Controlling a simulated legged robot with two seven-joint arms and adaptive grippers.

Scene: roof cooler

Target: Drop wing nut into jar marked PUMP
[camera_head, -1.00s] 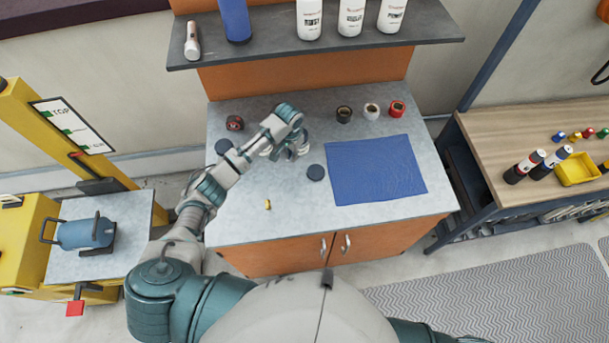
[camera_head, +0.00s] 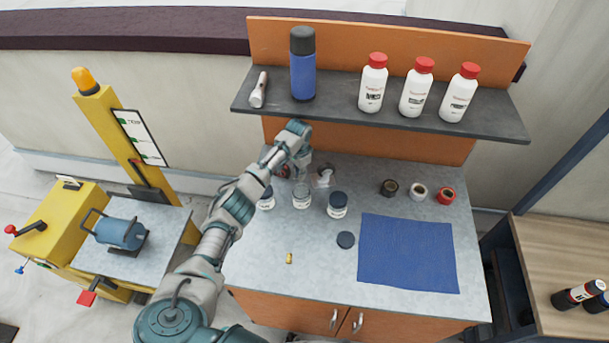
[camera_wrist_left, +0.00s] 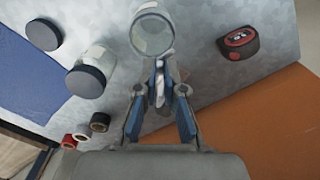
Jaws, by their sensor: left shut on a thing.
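My left gripper (camera_wrist_left: 160,72) is shut on a small silvery thing, which I take to be the wing nut (camera_wrist_left: 159,88); the fingers hide much of it. In the left wrist view the fingertips are close to an open glass jar (camera_wrist_left: 152,36). In the head view this jar (camera_head: 302,196) stands between two dark-lidded jars, one on the left (camera_head: 265,199) and one on the right (camera_head: 338,206). The right one also shows in the wrist view (camera_wrist_left: 87,79). The jar labels are too small to read, so I cannot tell which says PUMP. My right gripper is out of view.
A loose dark lid (camera_head: 345,240) lies beside the blue mat (camera_head: 408,255). A small brass-coloured piece (camera_head: 289,258) lies near the front. Tape rolls (camera_head: 418,192) stand at the right back, a tape measure (camera_wrist_left: 237,42) behind the jars. A shelf (camera_head: 380,113) overhangs the back.

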